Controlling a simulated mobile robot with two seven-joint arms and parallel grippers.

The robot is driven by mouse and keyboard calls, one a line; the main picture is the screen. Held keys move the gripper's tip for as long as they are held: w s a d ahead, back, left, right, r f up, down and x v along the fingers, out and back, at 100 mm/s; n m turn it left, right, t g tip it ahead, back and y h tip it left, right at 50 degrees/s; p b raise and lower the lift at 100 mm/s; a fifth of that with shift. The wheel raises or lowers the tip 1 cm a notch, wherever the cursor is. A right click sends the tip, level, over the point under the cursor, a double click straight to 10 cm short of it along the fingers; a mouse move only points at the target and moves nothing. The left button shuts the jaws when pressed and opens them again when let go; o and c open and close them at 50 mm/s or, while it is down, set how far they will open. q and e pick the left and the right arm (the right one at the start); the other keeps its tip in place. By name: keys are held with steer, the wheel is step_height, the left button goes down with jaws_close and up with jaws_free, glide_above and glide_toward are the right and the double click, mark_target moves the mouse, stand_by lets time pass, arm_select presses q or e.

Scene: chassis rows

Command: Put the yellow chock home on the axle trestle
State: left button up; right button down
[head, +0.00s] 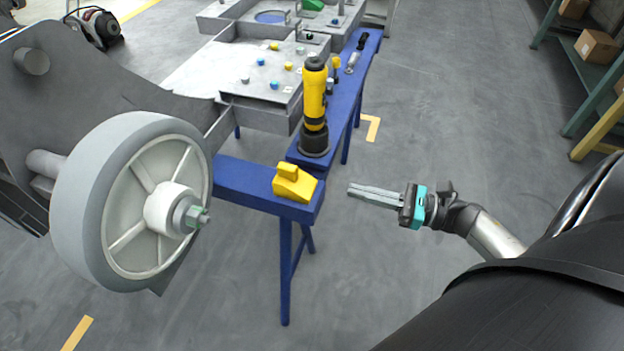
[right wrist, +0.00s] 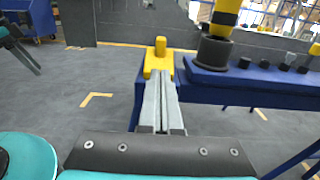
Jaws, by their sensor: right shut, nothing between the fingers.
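The yellow chock (head: 292,185) sits on the near right end of the blue axle trestle (head: 245,187) in the head view. It is a wedge with a raised block on top. In the right wrist view the chock (right wrist: 158,58) shows just beyond my fingertips, on the trestle end. My right gripper (head: 350,190) is shut and empty, to the right of the chock with a gap between them in the head view. Whether the chock is fully seated I cannot tell.
A grey wheel (head: 75,210) on a hub stands left of the trestle. A yellow and black tool (head: 314,105) stands upright on the blue bench (head: 345,100) behind the chock. Grey chassis trays (head: 225,80) lie farther back. The floor right of the trestle is clear.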

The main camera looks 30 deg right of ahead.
mark_target(297, 176)
steer(key=b+x, duration=0.1)
steer(key=x, duration=0.8)
steer(key=shift+w+a, duration=0.15)
steer(key=shift+w, duration=0.1)
arm_select(q)
steer(key=shift+r+t, duration=0.3)
steer(key=shift+r, duration=1.45)
arm_select(e)
steer(key=shift+w+a, duration=0.3)
steer(key=shift+w, duration=0.05)
